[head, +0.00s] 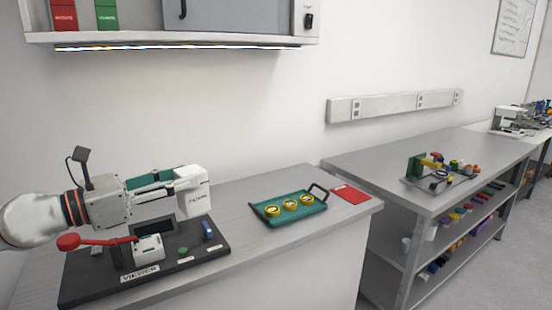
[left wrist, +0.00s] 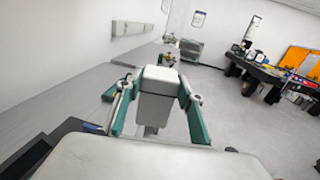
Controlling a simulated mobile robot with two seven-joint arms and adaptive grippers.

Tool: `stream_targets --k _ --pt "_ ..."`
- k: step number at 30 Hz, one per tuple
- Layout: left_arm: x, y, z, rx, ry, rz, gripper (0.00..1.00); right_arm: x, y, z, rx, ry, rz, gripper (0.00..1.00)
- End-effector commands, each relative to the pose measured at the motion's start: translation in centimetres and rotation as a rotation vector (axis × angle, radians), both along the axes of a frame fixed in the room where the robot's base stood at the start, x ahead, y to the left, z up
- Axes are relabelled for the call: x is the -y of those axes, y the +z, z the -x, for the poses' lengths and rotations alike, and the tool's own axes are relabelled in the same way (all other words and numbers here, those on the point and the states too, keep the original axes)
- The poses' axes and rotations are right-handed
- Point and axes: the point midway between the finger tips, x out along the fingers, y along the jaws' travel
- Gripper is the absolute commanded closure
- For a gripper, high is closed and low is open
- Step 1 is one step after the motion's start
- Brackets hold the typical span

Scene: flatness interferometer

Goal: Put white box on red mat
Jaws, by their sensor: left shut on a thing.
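The white box (head: 194,191) is held in my left gripper (head: 178,187), above the black device base. In the left wrist view the white box (left wrist: 157,100) sits between the two teal fingers of my left gripper (left wrist: 157,86), which are shut on it. The red mat (head: 350,194) lies flat at the right end of the near grey bench, with nothing on it. It is well to the right of the held box. My right gripper is not in view.
The black device base (head: 90,286) has a red lever (head: 96,241) and small parts on it. A teal tray (head: 272,221) with three yellow round pieces and black handles lies between base and mat. A wall cabinet (head: 215,18) hangs above. Another bench (head: 365,168) stands right.

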Motion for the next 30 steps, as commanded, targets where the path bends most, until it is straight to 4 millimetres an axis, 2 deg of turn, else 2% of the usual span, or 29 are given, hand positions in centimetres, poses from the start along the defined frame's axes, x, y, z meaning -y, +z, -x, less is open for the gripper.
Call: stream_targets --k 5,12,30 --pt "-0.2 -1.2 0.2 -0.001 0.019 0.001 0.87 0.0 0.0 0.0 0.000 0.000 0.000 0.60" --pt "-0.6 -4.2 0.9 -0.008 0.069 0.002 0.87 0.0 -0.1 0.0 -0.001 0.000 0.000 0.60" --pt "-2.0 -10.1 2.7 -0.007 0.186 0.000 0.87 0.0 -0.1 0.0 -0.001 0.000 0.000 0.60"
